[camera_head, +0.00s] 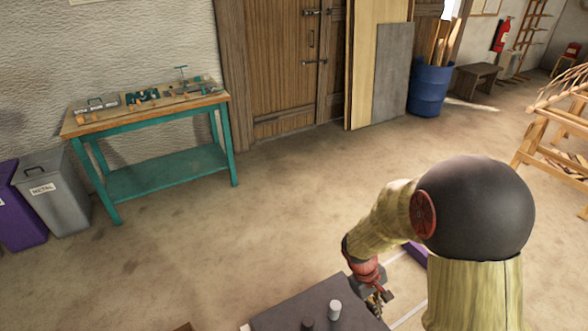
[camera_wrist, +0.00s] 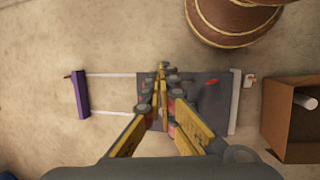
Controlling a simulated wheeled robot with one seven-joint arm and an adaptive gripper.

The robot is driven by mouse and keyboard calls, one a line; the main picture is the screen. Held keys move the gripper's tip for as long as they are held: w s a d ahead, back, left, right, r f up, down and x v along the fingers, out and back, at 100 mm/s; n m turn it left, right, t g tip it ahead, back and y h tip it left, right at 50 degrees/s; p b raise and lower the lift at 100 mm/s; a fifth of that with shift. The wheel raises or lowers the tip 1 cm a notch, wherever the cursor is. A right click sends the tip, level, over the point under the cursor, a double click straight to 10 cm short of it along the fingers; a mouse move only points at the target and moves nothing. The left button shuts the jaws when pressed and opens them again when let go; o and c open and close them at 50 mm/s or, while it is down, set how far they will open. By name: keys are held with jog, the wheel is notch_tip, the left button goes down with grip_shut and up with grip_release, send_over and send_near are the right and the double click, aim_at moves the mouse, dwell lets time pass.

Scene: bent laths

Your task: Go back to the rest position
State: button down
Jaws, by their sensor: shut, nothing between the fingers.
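My gripper (camera_head: 375,303) is low in the lower right of the head view, at the right edge of a dark grey flat top. In the wrist view, my gripper (camera_wrist: 161,72) points down with its yellow fingers together and nothing between them. Below or behind the fingers is the dark grey top (camera_wrist: 208,92), partly hidden by them. I cannot tell the gap in height between the fingertips and it. No mark of a rest position shows in either view.
A purple bar (camera_wrist: 80,94) and white rails (camera_wrist: 112,113) lie left of the dark top. A brown open box (camera_wrist: 285,110) is to its right, and a banded wooden barrel (camera_wrist: 230,15) above. A teal-legged bench (camera_head: 165,172) stands by the far wall. Open floor (camera_head: 270,215) lies between.

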jog(key=s+a+r+m+t+y, duration=0.1)
jog(key=s+r, duration=0.3)
jog(key=r, duration=0.6)
jog(key=s+a+r+m+t+y, duration=0.1)
jog(key=s+r, duration=0.4)
jog(key=r, duration=0.5)
jog(key=s+a+r+m+t+y, duration=0.1)
jog(key=s+r+t, duration=0.4)
jog(key=r, duration=0.5)
jog(key=a+m, duration=0.1)
jog(key=m, duration=0.1)
jog(key=shift+a+m+y, duration=0.4)
jog(key=shift+s, duration=0.1)
